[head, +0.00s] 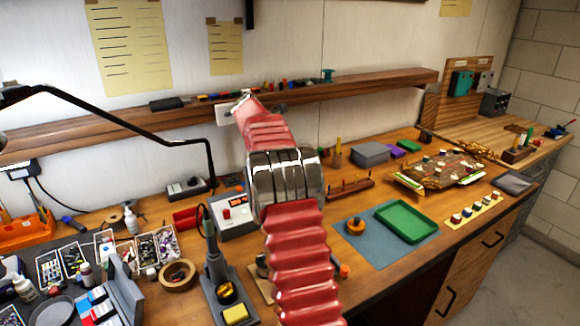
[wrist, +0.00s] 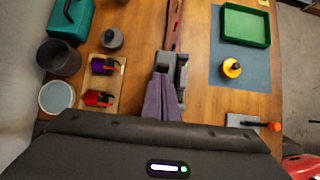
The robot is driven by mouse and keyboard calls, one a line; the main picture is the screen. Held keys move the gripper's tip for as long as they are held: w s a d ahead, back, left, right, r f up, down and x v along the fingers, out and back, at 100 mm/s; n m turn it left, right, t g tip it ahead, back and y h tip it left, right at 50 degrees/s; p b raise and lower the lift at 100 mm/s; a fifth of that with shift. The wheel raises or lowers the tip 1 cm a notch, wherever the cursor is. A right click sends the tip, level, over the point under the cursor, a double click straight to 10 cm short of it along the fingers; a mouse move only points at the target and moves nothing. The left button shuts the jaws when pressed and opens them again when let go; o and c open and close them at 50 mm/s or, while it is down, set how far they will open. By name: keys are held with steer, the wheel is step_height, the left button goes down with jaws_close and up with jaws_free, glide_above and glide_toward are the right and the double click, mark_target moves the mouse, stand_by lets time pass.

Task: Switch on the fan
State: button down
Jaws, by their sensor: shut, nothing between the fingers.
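I cannot make out a fan in either view. In the head view my red ribbed arm reaches toward the wall shelf. My gripper (head: 243,96) is at its far end, small and partly hidden, beside a small white plate (head: 224,114) at the shelf's front. I cannot tell whether it touches the plate or whether the plate is a switch. The gripper is shut and empty. The wrist view looks over the bench.
A wooden shelf (head: 370,92) runs along the wall. On the bench are a green tray (head: 408,237), an orange-and-black knob-like item (head: 355,226), a grey box (head: 370,153) and a black lamp arm (head: 130,130). Small parts crowd the left; the arm hides the bench behind it.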

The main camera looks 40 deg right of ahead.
steer(key=shift+r, duration=0.7)
steer(key=shift+r, duration=0.15)
steer(key=a+r, duration=0.3)
steer(key=r, duration=0.6)
steer(key=shift+w+a, duration=0.25)
steer(key=shift+w, duration=0.15)
